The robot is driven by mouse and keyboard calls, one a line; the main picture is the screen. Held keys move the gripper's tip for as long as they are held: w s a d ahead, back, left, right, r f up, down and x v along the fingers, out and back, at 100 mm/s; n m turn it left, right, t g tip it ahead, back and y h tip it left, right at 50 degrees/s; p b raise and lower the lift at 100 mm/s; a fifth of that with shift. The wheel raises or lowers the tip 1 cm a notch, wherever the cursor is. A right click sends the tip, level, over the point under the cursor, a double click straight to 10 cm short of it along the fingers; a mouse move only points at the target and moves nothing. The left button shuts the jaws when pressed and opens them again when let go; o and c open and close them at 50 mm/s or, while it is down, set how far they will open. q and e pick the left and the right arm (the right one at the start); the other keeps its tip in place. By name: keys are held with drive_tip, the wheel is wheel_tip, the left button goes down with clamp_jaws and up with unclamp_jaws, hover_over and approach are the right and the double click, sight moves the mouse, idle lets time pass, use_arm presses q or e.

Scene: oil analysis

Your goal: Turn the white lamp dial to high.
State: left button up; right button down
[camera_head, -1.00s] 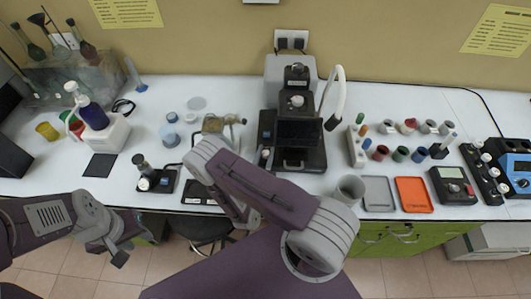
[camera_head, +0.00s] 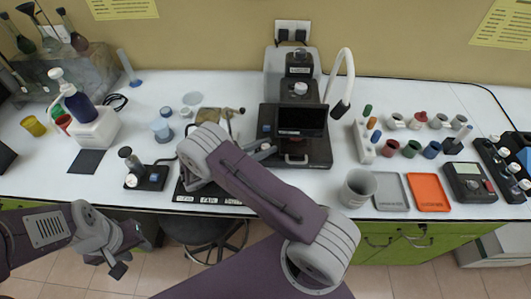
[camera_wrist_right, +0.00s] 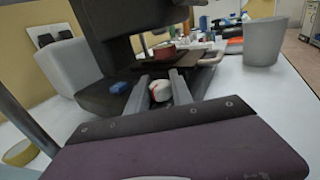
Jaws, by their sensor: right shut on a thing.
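The white lamp dial (camera_wrist_right: 160,91), with a red mark, sits low on the side of the dark microscope-like instrument (camera_head: 310,150). In the right wrist view my right gripper (camera_wrist_right: 158,90) has one finger on each side of the dial and is shut on it. In the head view my right gripper (camera_head: 264,151) is at the instrument's left side, and the dial is hidden there. I cannot read the dial's setting. My left gripper (camera_head: 132,258) hangs empty in front of the table edge, its fingers apart.
A blue button (camera_wrist_right: 119,87) is close to the left finger. A grey cup (camera_head: 357,188), a grey tray (camera_head: 391,192) and an orange tray (camera_head: 428,192) stand right of the instrument. A small black device (camera_head: 147,177) stands to the left.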

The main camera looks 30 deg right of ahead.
drive_tip(key=m+g+b, duration=0.2)
drive_tip(key=g, duration=0.1)
drive_tip(key=g+b, duration=0.1)
drive_tip(key=shift+f+m+y, duration=0.25)
drive_tip(key=shift+m+y, duration=0.05)
drive_tip(key=shift+m, duration=0.1)
drive_tip(key=shift+r+m+g+b, duration=0.15)
drive_tip(key=shift+m+g+b, duration=0.35)
drive_tip(key=shift+g, duration=0.6)
drive_tip(key=shift+r, duration=0.1)
drive_tip(key=c, duration=1.1)
unclamp_jaws()
